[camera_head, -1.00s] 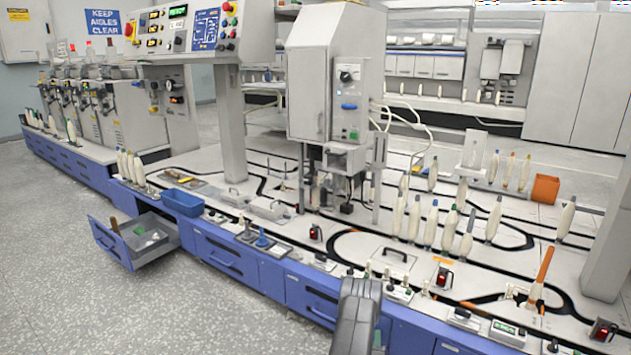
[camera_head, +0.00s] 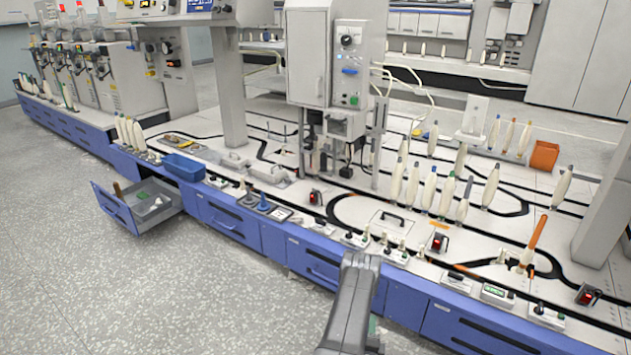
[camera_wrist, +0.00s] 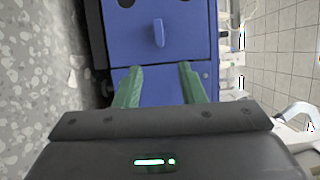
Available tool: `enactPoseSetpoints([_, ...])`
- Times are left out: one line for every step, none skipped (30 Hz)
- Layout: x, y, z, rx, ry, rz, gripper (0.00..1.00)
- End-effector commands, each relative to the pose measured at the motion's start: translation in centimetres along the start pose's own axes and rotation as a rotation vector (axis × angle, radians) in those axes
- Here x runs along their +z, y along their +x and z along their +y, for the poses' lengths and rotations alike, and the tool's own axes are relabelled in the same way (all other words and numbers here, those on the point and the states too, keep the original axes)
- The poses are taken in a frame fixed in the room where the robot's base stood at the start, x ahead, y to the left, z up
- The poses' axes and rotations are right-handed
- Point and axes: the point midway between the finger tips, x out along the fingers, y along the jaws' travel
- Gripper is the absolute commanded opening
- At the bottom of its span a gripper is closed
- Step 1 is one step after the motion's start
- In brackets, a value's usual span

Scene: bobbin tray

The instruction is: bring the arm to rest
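My gripper (camera_wrist: 158,82) shows in the wrist view with its two green fingers spread apart. Nothing is visible between them except the blue cabinet front (camera_wrist: 158,50) behind. A small handle shows on that front, beyond the fingertips. In the head view my grey arm rises from the bottom edge, right of the middle, in front of the blue cabinets. The gripper's fingertips cannot be made out there.
A drawer (camera_head: 138,207) stands open at the left, jutting over the speckled floor. A blue bin (camera_head: 184,167) sits on the bench edge above it. Several white bobbins stand on the bench at the right. The floor (camera_head: 180,300) at front left is clear.

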Motion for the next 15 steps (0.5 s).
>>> enactPoseSetpoints([0.0, 1.1, 0.4, -0.002, 0.0, 0.0, 0.36])
enactPoseSetpoints([0.0, 1.7, 0.4, -0.004, 0.0, 0.0, 0.36])
enactPoseSetpoints([0.0, 2.5, 0.4, -0.003, 0.0, 0.0, 0.36])
enactPoseSetpoints([0.0, 3.1, 0.4, -0.002, 0.0, 0.0, 0.36])
enactPoseSetpoints([0.0, 3.7, 0.4, -0.003, 0.0, 0.0, 0.36])
enactPoseSetpoints([0.0, 4.6, 0.4, -0.003, -0.001, 0.0, 0.36])
enactPoseSetpoints([0.0, 5.2, 0.4, -0.003, -0.001, 0.0, 0.36])
enactPoseSetpoints([0.0, 5.7, 0.4, -0.002, -0.001, 0.0, 0.36])
enactPoseSetpoints([0.0, 6.6, 0.4, -0.003, -0.001, 0.0, 0.36])
enactPoseSetpoints([0.0, 7.2, 0.4, -0.003, -0.001, 0.0, 0.36])
enactPoseSetpoints([0.0, 7.8, 0.4, -0.003, -0.001, 0.0, 0.36])
enactPoseSetpoints([0.0, 8.6, 0.4, -0.003, -0.001, 0.0, 0.36])
enactPoseSetpoints([0.0, 9.2, 0.4, -0.002, -0.001, 0.0, 0.36])
enactPoseSetpoints([0.0, 9.8, 0.4, -0.003, -0.001, 0.0, 0.36])
enactPoseSetpoints([0.0, 10.6, 0.4, -0.003, -0.001, 0.0, 0.36])
